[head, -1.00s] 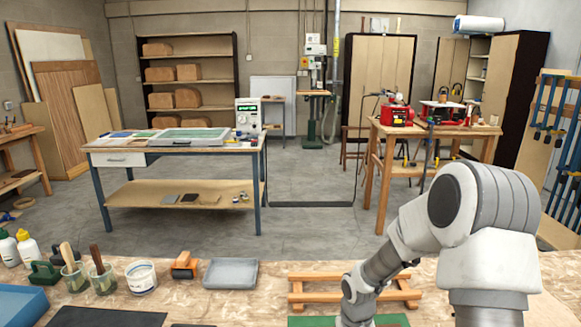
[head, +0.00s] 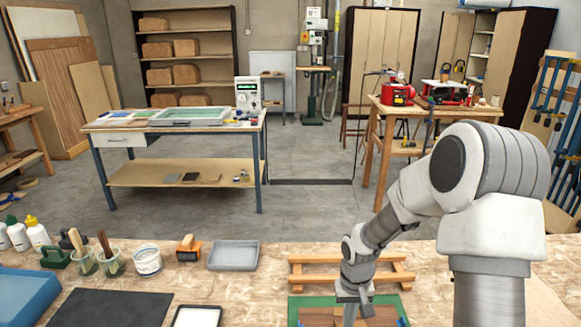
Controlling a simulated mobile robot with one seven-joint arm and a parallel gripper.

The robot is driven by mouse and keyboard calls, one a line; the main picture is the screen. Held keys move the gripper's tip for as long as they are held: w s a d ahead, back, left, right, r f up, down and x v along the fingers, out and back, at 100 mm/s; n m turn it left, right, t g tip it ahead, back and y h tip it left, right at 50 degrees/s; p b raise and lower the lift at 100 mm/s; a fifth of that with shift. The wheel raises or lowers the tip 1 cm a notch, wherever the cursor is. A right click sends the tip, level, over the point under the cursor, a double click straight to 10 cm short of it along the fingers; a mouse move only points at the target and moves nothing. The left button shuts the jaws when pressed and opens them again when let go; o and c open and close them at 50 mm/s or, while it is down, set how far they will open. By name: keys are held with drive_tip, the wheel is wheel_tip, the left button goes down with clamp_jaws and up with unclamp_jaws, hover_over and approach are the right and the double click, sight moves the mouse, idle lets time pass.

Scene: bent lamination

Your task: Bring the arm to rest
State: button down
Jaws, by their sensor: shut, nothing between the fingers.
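My gripper (head: 348,318) hangs from my arm at the lower right of the head view. It points down in front of a wooden rack (head: 300,270), over a brown wooden piece (head: 320,318) on a green mat (head: 302,301). Its fingers are shut and hold nothing. The fingertips are near the bottom edge of the view, and I cannot tell how high they are above the wooden piece. My arm is bent, with its elbow raised at the right.
On the bench (head: 240,290) are glue bottles (head: 37,233), brush cups (head: 111,262), a white tub (head: 148,260), an orange-brown roller (head: 188,248), a grey tray (head: 233,255), a dark mat (head: 110,308) and a blue bin (head: 25,295).

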drive_tip(key=s+r+t, duration=0.1)
drive_tip(key=s+r, duration=0.3)
drive_tip(key=r, duration=0.4)
drive_tip(key=s+d+r+t+h, duration=0.15)
drive_tip(key=s+r, duration=0.25)
drive_tip(key=r, duration=0.4)
drive_tip(key=s+r+t, duration=0.1)
drive_tip(key=s+r, duration=0.3)
drive_tip(key=r, duration=0.4)
drive_tip(key=s+a+r+t+y, duration=0.1)
drive_tip(key=s+r, duration=0.3)
drive_tip(key=s, duration=0.4)
drive_tip(key=shift+s+a+t, duration=0.25)
drive_tip(key=shift+t, duration=0.3)
drive_tip(key=shift+w+y, duration=0.15)
drive_tip(key=shift+y, duration=0.1)
